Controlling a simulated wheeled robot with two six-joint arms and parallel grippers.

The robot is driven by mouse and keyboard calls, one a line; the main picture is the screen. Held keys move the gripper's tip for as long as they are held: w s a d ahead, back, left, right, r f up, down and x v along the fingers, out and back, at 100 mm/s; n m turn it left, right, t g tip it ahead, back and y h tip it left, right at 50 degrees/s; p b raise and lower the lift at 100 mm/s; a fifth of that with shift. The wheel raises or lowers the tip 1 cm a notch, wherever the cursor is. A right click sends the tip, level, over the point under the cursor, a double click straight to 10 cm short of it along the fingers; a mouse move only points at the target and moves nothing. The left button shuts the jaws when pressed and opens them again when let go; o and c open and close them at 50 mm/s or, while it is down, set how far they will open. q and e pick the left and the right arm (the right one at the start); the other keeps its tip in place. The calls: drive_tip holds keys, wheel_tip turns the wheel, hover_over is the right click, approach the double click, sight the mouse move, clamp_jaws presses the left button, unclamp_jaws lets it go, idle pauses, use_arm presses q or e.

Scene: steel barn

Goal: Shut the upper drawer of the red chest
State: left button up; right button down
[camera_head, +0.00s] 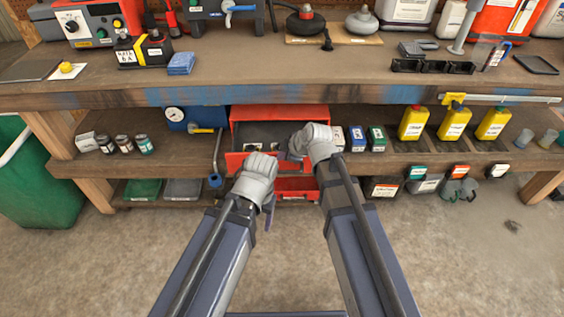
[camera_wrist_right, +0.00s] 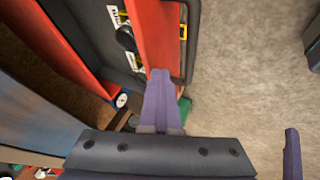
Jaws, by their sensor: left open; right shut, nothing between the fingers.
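The red chest (camera_head: 280,112) stands on the shelf under the bench top. Its upper drawer (camera_head: 234,160) is pulled out, with a dark interior; a lower red front (camera_head: 296,184) shows beneath. In the right wrist view the drawer's red front panel (camera_wrist_right: 155,35) has a black handle on its outer side. My right gripper (camera_head: 284,153) is shut and empty at the drawer's right side. Its purple fingers (camera_wrist_right: 160,78) overlap the front panel's end in the wrist view; I cannot tell whether they touch. My left gripper (camera_head: 267,212) is open, in front of and below the drawer.
A blue case with a dial (camera_head: 189,117) stands left of the chest. Small boxes (camera_head: 356,138) and yellow bottles (camera_head: 455,124) stand to its right. The bench top's edge (camera_head: 330,95) overhangs the shelf. A green bin (camera_head: 40,185) is at far left. The floor in front is clear.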

drive_tip(key=w, duration=1.6)
drive_tip(key=shift+w+r, duration=0.1)
drive_tip(key=shift+w, duration=0.05)
